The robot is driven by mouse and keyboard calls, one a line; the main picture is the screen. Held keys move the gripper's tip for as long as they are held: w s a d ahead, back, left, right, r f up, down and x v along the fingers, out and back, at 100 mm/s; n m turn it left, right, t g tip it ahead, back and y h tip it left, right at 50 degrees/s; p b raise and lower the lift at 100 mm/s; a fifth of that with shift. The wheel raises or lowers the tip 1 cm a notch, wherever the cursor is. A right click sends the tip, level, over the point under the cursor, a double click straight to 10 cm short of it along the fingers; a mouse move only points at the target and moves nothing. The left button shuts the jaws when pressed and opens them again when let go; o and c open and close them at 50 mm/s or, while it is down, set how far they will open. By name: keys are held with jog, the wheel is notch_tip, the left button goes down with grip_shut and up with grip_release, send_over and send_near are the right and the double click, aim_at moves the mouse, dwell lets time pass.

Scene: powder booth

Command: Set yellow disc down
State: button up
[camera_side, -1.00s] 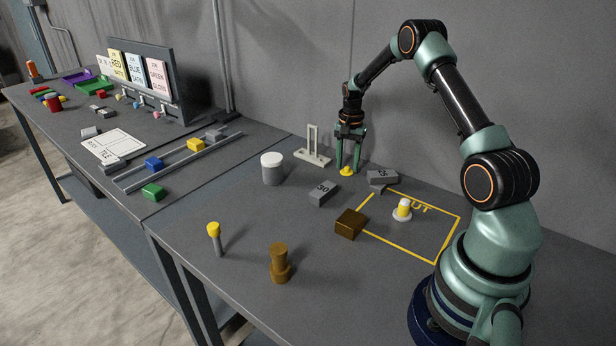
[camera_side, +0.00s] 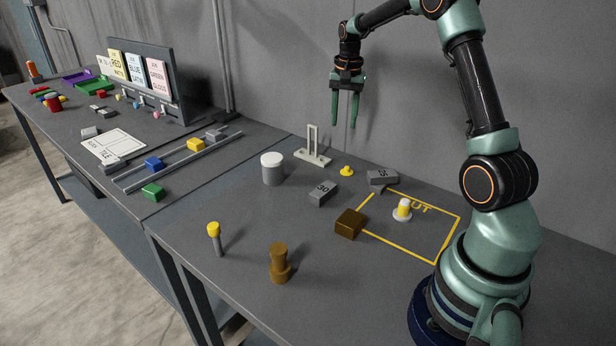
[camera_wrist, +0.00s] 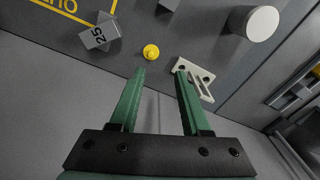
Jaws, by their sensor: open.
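The yellow disc (camera_side: 346,171) lies on the grey table, between the pale slotted stand and the grey block marked 25. It has a small raised knob on top. It also shows in the wrist view (camera_wrist: 151,51), beyond my fingertips. My gripper (camera_side: 345,124) is open and empty, pointing down well above the table and the disc. In the wrist view my two green fingers (camera_wrist: 160,72) are spread apart with nothing between them.
The slotted stand (camera_side: 313,158) is left of the disc. Grey blocks marked 25 (camera_side: 382,177) and 30 (camera_side: 323,192) and a white-topped cylinder (camera_side: 272,169) are nearby. A brown block (camera_side: 350,224) and yellow-and-white piece (camera_side: 403,209) are at the yellow outline. The wall is close behind.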

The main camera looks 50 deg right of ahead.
jog(key=s+a+r+n+t, duration=0.1)
jog(key=s+a+r+n, duration=0.15)
jog(key=a+r, duration=0.35)
jog(key=s+a+r+n+t, duration=0.1)
jog(key=a+r+n, duration=0.25)
jog(key=a, duration=0.55)
jog(key=s+a+n+t, duration=0.3)
jog(key=s+a+n, duration=0.4)
jog(key=s+a, duration=0.3)
jog(key=shift+a+f+n, duration=0.3)
jog(key=shift+a, duration=0.5)
